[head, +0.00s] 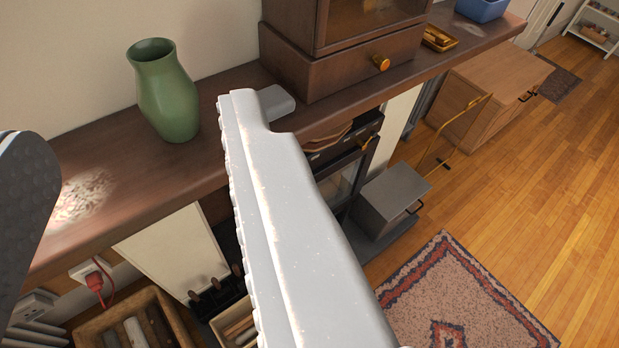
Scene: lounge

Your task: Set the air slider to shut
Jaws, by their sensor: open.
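A dark stove (342,178) with a glass front stands below the mantel shelf, partly hidden behind my gripper's right finger. A small orange-brass knob (365,144) shows on its upper front; I cannot tell whether this is the air slider or how it is set. My gripper (135,125) is open and empty. Its light grey right finger crosses the middle of the view, and its dark left finger shows at the left edge. Both are close to the camera and appear apart from the stove.
A green vase (165,92) and a brown cabinet (345,55) stand on the wooden mantel shelf (95,215). A grey box (390,202), a log crate (88,322) and a wooden chest (490,85) are lower down. The rug (450,300) and floor at right look clear.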

